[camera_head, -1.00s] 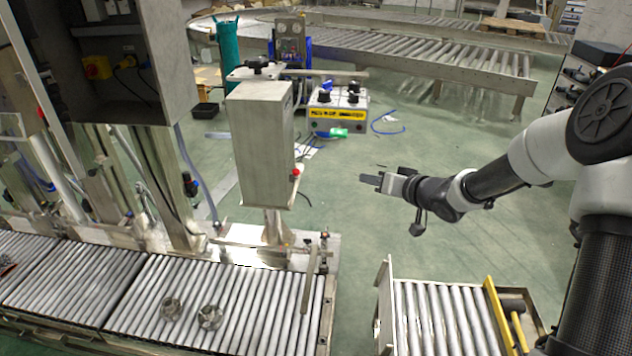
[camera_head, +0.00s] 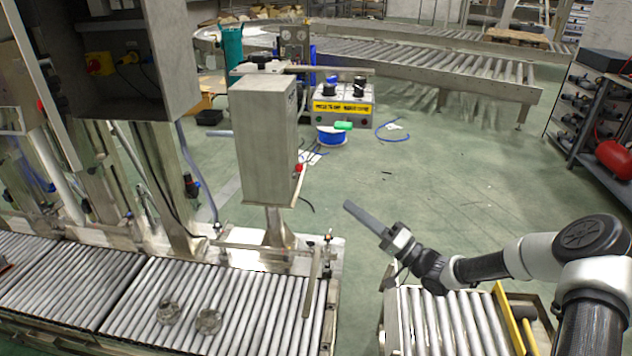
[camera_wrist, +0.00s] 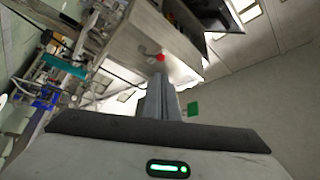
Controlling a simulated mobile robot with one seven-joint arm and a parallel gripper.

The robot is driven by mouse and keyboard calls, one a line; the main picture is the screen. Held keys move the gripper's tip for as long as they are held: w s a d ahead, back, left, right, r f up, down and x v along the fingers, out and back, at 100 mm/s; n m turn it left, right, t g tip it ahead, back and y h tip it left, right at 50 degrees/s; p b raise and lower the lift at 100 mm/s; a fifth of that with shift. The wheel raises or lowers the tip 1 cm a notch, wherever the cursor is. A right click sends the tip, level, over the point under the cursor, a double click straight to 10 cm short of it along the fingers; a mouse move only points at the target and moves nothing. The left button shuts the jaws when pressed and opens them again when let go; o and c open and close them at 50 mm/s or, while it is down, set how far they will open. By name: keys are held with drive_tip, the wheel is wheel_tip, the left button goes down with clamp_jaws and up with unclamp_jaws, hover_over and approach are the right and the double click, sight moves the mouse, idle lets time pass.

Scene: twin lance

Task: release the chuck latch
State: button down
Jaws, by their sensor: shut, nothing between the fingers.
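My gripper (camera_head: 350,206) is shut and empty, held in the air above the green floor. Its long grey fingers point up and left toward the steel box (camera_head: 262,145) on a post, with a clear gap in the head view. A red knob (camera_head: 298,168) sits on the box's lower right edge. In the wrist view the fingers (camera_wrist: 160,84) reach up toward a steel housing (camera_wrist: 140,40) with a red knob (camera_wrist: 158,57) just beyond the tips; the distance is hard to judge. I cannot pick out the chuck latch for certain in either view.
Two round metal fittings (camera_head: 208,320) lie on the left roller conveyor (camera_head: 130,295). A short roller table (camera_head: 440,320) with a yellow bar stands below my gripper. A yellow-labelled control box (camera_head: 343,105) and blue coil (camera_head: 331,137) stand behind.

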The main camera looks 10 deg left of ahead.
sight(302, 170)
drive_tip(key=x, duration=1.4)
drive_tip(key=shift+f+b, duration=0.1)
drive_tip(key=shift+b, duration=0.25)
drive_tip(key=shift+w+r+m+h+p, duration=0.2)
drive_tip(key=shift+r+m+h+p, duration=0.25)
drive_tip(key=shift+m, duration=0.35)
drive_tip(key=w+m+h+p, duration=0.1)
drive_tip(key=m+p, duration=0.1)
drive_tip(key=p, duration=0.1)
drive_tip(key=w+r+m+g+h+p, duration=0.1)
drive_tip(key=w+m+h+p, duration=0.1)
drive_tip(key=m+p, duration=0.1)
drive_tip(key=w+r+m+h+p, duration=0.1)
drive_tip(key=m+p, duration=0.2)
drive_tip(key=p, duration=0.1)
drive_tip(key=shift+w+a+h, duration=0.2)
drive_tip(key=shift+w+h, duration=0.1)
drive_tip(key=shift+h, duration=0.05)
drive_tip(key=shift+s+d+r, duration=0.1)
drive_tip(key=shift+s+r, duration=0.05)
